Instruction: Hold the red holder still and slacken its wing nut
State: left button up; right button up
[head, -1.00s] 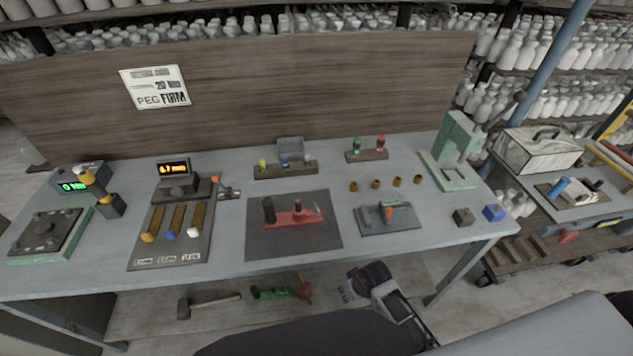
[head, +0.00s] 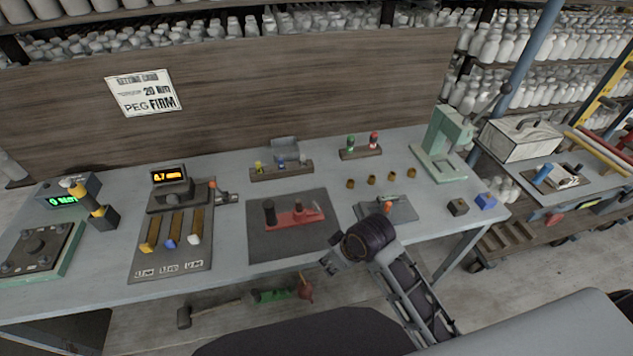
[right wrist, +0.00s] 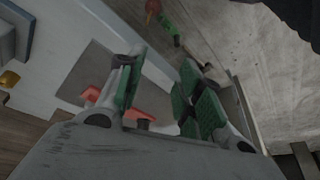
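The red holder (head: 294,217) lies on a dark grey mat (head: 290,241) in the middle of the bench. A dark upright cylinder (head: 269,210) stands at its left end. Small parts stand on its right half, but I cannot make out which is the wing nut. My right gripper (head: 329,263) is in front of the bench's front edge, apart from the holder. In the right wrist view its green-padded fingers (right wrist: 160,88) are spread with nothing held. Red parts of the holder (right wrist: 147,108) show beyond and between them, partly hidden. My left gripper is out of view.
A grey plate with an orange-topped part (head: 388,207) lies right of the mat, partly behind my right arm. A board with several coloured-tipped strips (head: 172,262) lies left. A peg rack (head: 281,173) stands behind. A hammer (head: 185,316) and a green tool (head: 272,296) lie on the lower shelf.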

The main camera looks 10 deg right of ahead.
jog(key=w+a+n, duration=0.2)
jog(key=w+a+r+n, duration=0.1)
jog(key=a, duration=0.1)
jog(key=w+a+n+g+y, duration=0.1)
jog(key=w+a+n, duration=0.1)
jog(key=a, duration=0.1)
jog(key=shift+w+r+n, duration=0.3)
jog(key=shift+w+r, duration=0.05)
jog(key=shift+w+a+r+n, duration=0.25)
jog(key=shift+w+a+n, duration=0.25)
jog(key=shift+w+n, duration=0.4)
jog(key=shift+w+a+r+n+g+h, duration=0.15)
jog(key=shift+w+n+g, duration=0.1)
jog(key=shift+w+n, duration=0.15)
jog(key=shift+w+d+r+n+g+h, duration=0.15)
jog(key=shift+w+n+g, duration=0.15)
jog(key=shift+w, duration=0.15)
jog(key=w+d+r+n+g+h, duration=0.1)
jog(key=w+d+r+n+h, duration=0.1)
jog(key=w+d+r+n, duration=0.2)
jog(key=w+d+r, duration=0.3)
jog(key=w+d, duration=0.1)
jog(key=w, duration=0.2)
jog(key=shift+w+d+h, duration=0.15)
jog(key=shift+w+h, duration=0.25)
